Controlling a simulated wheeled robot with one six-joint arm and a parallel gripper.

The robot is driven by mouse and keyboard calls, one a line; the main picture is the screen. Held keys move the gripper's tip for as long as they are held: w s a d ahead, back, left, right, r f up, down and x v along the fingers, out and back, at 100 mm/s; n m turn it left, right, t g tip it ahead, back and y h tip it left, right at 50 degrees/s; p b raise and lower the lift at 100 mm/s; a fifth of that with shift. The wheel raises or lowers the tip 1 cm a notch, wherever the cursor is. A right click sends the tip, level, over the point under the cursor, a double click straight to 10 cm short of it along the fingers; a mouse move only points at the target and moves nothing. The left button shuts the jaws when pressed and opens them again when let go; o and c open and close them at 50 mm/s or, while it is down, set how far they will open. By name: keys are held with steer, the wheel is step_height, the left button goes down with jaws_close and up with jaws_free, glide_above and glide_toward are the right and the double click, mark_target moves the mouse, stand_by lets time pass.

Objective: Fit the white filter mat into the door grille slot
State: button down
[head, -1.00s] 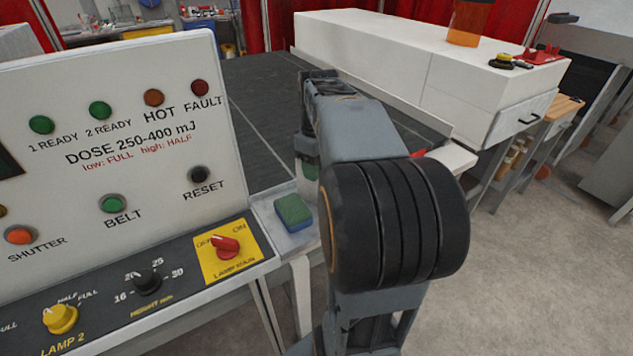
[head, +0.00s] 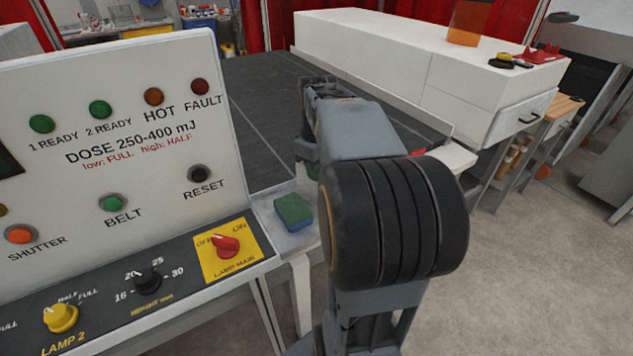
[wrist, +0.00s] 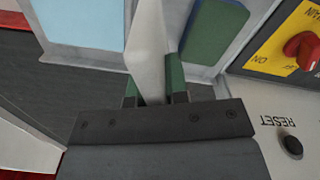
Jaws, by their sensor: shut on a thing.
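My gripper (wrist: 153,88) is shut in the wrist view, with green-lined fingers on both sides of a pale white piece (wrist: 150,40). The piece looks like the white filter mat, seen nearly edge-on, and it reaches away from the fingers past the top of the picture. In the head view my own arm mostly hides the gripper, and I cannot make out the mat there. The door grille slot is not recognisable in either view.
A green and blue sponge (head: 293,212) lies on the ledge right of the control panel (head: 110,120); it shows close beside the held piece in the wrist view (wrist: 213,30). A light blue flat thing (wrist: 80,22) lies on the other side. The dark belt (head: 262,110) stretches behind.

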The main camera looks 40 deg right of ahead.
steer(key=shift+r, duration=0.15)
steer(key=s+a+r+b, duration=0.2)
steer(key=s+a+r, duration=0.7)
steer(key=r, duration=0.3)
steer(key=shift+s+a+r, duration=0.35)
steer(key=shift+s+r, duration=0.05)
steer(key=shift+s, duration=0.15)
